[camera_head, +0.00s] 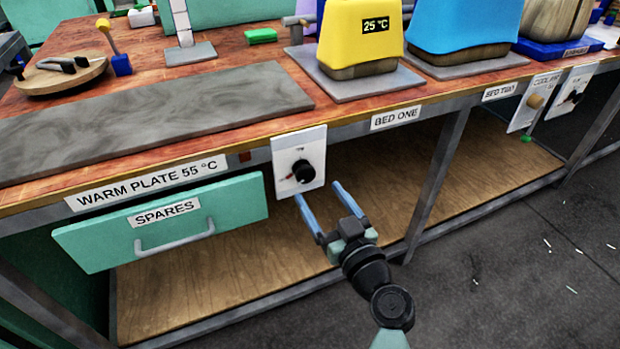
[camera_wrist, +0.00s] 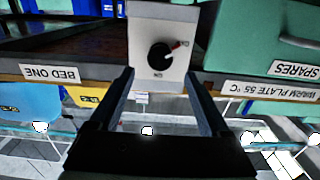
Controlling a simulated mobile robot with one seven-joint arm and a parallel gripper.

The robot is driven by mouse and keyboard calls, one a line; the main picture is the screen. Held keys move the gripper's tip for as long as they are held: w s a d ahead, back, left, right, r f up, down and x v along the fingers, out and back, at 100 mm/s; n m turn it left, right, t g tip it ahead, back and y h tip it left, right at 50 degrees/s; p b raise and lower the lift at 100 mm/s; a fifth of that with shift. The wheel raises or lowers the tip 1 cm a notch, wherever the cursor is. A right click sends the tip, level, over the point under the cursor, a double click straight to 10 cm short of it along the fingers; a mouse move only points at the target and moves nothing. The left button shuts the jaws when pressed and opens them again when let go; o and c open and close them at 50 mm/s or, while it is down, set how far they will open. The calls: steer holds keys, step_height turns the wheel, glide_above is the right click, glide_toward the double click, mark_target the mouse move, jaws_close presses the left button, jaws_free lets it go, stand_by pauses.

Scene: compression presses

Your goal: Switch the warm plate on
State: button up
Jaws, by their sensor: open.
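The warm plate (camera_head: 150,112) is a long grey slab on the bench, above the label WARM PLATE 55 °C (camera_head: 146,183). Its black knob (camera_head: 303,171) sits on a white panel (camera_head: 285,153) on the bench front. The knob's red mark points to the lower left in the head view. The wrist view is upside down and shows the knob (camera_wrist: 160,56) with its red mark at upper right; two tiny labels beside it are hard to read. My gripper (camera_head: 317,190) is open and empty, just in front of and below the knob. The knob appears between its fingers in the wrist view (camera_wrist: 159,73).
A green SPARES drawer (camera_head: 190,222) is shut, left of the knob panel. A yellow press (camera_head: 358,30) and a blue press (camera_head: 465,25) stand on the bench. Another knob panel, COOLANT (camera_head: 530,110), is far right.

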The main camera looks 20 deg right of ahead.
mark_target(307, 175)
steer(key=w, duration=0.6)
steer(key=shift+w+a+b, duration=0.1)
steer(key=shift+b, duration=0.2)
jaws_close()
